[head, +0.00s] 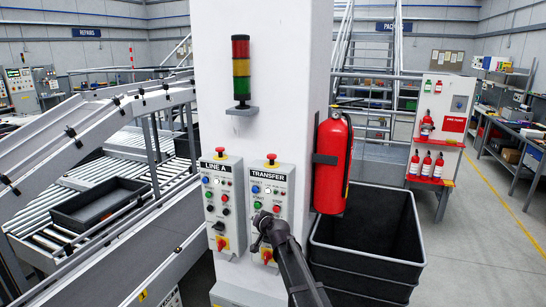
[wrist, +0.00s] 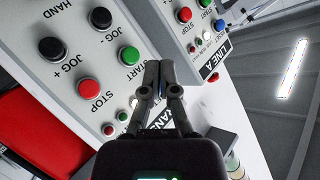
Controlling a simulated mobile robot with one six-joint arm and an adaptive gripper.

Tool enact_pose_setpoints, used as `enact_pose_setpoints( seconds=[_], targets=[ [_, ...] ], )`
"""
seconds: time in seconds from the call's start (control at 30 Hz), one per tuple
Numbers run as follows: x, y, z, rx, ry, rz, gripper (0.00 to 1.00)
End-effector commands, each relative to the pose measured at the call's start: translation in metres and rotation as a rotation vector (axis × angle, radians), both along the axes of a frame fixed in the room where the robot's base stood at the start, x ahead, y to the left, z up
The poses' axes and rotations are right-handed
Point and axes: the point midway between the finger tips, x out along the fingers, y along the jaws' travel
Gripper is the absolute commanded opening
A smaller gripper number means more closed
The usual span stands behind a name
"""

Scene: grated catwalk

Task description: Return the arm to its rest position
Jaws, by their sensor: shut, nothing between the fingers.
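My gripper (head: 262,218) is in front of the TRANSFER control box (head: 286,182) on the white column, near its lower buttons and left edge. In the wrist view my gripper (wrist: 158,72) has its fingers together with nothing between them. Its tips are beside the green START button (wrist: 128,57) of the TRANSFER box; I cannot tell whether they touch the panel. My arm (head: 298,270) reaches up from the bottom of the head view, partly covering the lower part of the box.
The LINE A box (head: 212,196) is just left on the same white column (head: 280,60). A red fire extinguisher (head: 332,160) hangs to the right, above a dark open bin (head: 366,280). A conveyor with a grey tray (head: 100,203) lies left. The floor at right is clear.

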Motion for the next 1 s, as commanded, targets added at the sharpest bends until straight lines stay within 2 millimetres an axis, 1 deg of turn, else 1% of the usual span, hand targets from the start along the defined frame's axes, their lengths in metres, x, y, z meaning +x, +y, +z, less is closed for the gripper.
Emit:
enact_pose_setpoints(
  seconds=[0.03, 0.17, 0.2, 0.27, 0.3, 0.47, 0.5, 0.57, 0.6, 0.67, 0.7, 0.8, 0.9, 1.0],
  targets=[
    [-0.019, -0.013, -0.019, -0.036, 0.038, 0.019, 0.0],
    [-0.059, -0.041, -0.059, -0.14, 0.156, 0.069, 0.0],
    [-0.073, -0.051, -0.071, -0.172, 0.195, 0.081, 0.0],
    [-0.093, -0.066, -0.089, -0.22, 0.257, 0.098, 0.0],
    [-0.107, -0.077, -0.1, -0.252, 0.3, 0.105, 0.0],
    [-0.166, -0.121, -0.144, -0.373, 0.482, 0.123, 0.0],
    [-0.181, -0.132, -0.154, -0.402, 0.53, 0.124, 0.0],
    [-0.205, -0.15, -0.168, -0.445, 0.601, 0.121, 0.0],
    [-0.221, -0.161, -0.176, -0.472, 0.65, 0.118, 0.0],
    [-0.245, -0.178, -0.188, -0.509, 0.725, 0.11, 0.0],
    [-0.261, -0.189, -0.195, -0.534, 0.772, 0.104, 0.0],
    [-0.296, -0.213, -0.208, -0.585, 0.884, 0.084, 0.0],
    [-0.324, -0.231, -0.215, -0.622, 0.971, 0.065, 0.0],
    [-0.341, -0.243, -0.219, -0.645, 1.028, 0.051, 0.0]
  ],
)
